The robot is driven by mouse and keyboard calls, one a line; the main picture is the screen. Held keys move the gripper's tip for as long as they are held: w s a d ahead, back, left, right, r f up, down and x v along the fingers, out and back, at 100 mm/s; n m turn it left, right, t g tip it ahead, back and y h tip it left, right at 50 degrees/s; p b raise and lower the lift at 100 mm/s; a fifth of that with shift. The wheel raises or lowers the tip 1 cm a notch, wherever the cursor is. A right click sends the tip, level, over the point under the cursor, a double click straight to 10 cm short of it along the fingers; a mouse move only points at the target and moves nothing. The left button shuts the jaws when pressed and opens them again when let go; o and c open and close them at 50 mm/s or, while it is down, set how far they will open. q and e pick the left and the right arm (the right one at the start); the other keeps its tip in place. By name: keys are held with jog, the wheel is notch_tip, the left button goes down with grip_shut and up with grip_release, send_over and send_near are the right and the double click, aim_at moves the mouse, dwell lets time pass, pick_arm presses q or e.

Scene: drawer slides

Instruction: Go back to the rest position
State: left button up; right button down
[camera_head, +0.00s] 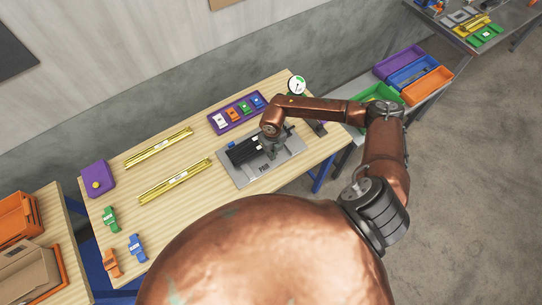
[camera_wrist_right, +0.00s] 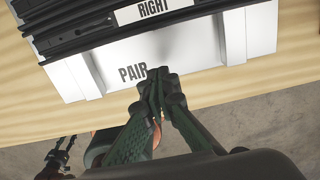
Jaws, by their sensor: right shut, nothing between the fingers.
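My right gripper (camera_head: 271,153) is over the grey pair fixture (camera_head: 285,163) on the wooden table. In the right wrist view its fingertips (camera_wrist_right: 160,73) are together with nothing between them, in front of the fixture's edge marked PAIR (camera_wrist_right: 100,82). Black slides (camera_head: 243,150) lie on the fixture; in the wrist view a black slide (camera_wrist_right: 80,40) sits behind the fingertips, by a label reading RIGHT. Whether the fingertips touch the fixture I cannot tell. My arm hides part of the fixture in the head view. My left gripper does not show in the head view.
Two yellow rails (camera_head: 175,181) lie left of the fixture. A purple tray (camera_head: 219,128) with coloured pieces and a round dial (camera_head: 297,84) stand behind it. A purple box (camera_head: 97,179) and several coloured clips (camera_head: 110,219) are at the left. Coloured bins (camera_head: 398,62) stand at the right.

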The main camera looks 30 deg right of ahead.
notch_tip(320, 180, up, 6)
jog(key=shift+b, duration=0.35)
jog(key=shift+w, duration=0.1)
